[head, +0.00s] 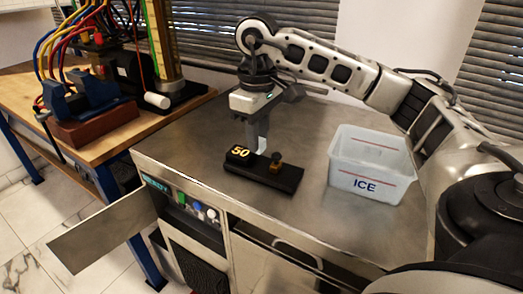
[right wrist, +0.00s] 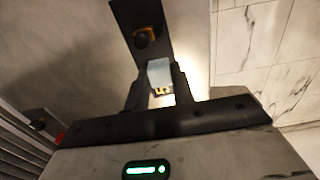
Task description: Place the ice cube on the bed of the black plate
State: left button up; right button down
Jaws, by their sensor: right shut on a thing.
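The black plate (head: 252,167) is a long dark bar lying on the metal cabinet top, with a yellow "50" on its left end and a brass knob (head: 275,163) toward its right end. My right gripper (head: 262,146) points down over the plate, between the "50" and the knob. It is shut on the pale, clear ice cube (right wrist: 160,72), which shows between the fingers in the right wrist view. My left gripper is not in view.
A translucent bin marked ICE (head: 365,184) stands right of the plate. A cabinet door (head: 105,230) hangs open at the front left. A wooden bench (head: 165,122) with a blue vise (head: 90,92) and coloured cables stands at the left. The metal top around the plate is clear.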

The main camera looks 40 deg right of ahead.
aim_at(262, 151)
jog(key=f, duration=0.2)
jog(key=d+f, duration=0.1)
jog(key=f, duration=0.1)
jog(key=shift+w+d, duration=0.15)
jog(key=shift+d, duration=0.05)
jog(key=shift+f, duration=0.35)
jog(key=shift+f, duration=0.1)
jog(key=c, duration=1.2)
grip_release()
